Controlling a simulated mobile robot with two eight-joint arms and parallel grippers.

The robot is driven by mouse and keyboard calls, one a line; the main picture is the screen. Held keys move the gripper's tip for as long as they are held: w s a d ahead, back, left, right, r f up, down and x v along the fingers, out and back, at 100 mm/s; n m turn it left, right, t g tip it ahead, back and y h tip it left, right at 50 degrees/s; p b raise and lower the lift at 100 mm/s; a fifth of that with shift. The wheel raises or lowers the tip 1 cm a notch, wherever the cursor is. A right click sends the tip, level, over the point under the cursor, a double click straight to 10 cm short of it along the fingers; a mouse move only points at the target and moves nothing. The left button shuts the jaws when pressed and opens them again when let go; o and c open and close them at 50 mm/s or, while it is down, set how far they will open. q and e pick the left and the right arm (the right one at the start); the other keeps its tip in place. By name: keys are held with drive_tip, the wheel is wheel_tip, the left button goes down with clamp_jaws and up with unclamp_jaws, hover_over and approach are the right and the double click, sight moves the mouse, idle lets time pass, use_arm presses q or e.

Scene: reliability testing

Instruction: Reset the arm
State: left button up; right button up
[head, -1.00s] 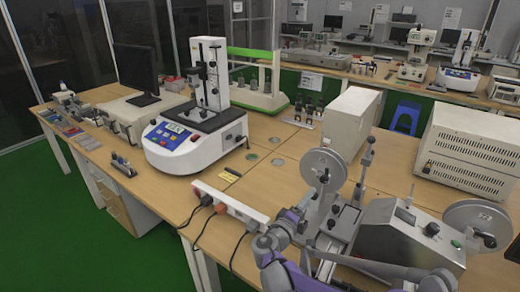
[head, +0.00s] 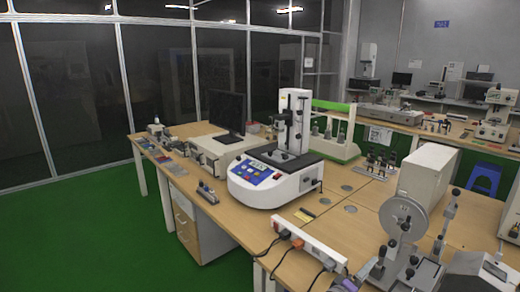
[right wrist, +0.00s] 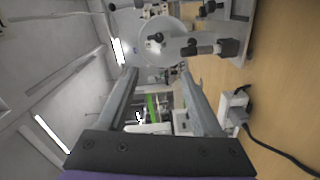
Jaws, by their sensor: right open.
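My right gripper (right wrist: 158,78) is open in the right wrist view, its two grey fingers apart with nothing held between them. Beyond the fingers is a grey test stand with a round disc (right wrist: 162,42). In the head view only a small part of my right gripper (head: 352,281) shows at the bottom edge, beside the power strip and just left of the disc stand (head: 405,220). My left gripper is not in view.
A white power strip (head: 310,242) with plugged cables lies near the table's front edge. A white-and-blue tester (head: 270,178), a monitor (head: 226,112) and a beige box (head: 428,178) stand on the wooden table. Green floor (head: 85,235) is clear at left.

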drive_tip(key=s+d+m+g+y+p, duration=0.2)
drive_tip(key=s+g+y, duration=0.15)
drive_tip(key=s, duration=0.65)
drive_tip(key=s+a+f+m+g+y+p, duration=0.1)
drive_tip(key=s+a+y, duration=0.4)
drive_tip(key=s, duration=0.5)
drive_tip(key=s+a+f+m+g+y+p, duration=0.1)
drive_tip(key=s+a+f+m+y+p, duration=0.1)
drive_tip(key=s+a+y, duration=0.3)
drive_tip(key=s+a+f+p, duration=0.1)
drive_tip(key=s+a, duration=0.3)
drive_tip(key=s, duration=0.1)
drive_tip(key=shift+s+m+g, duration=0.3)
drive_tip(key=shift+s+g, duration=0.05)
drive_tip(key=shift+f, duration=0.1)
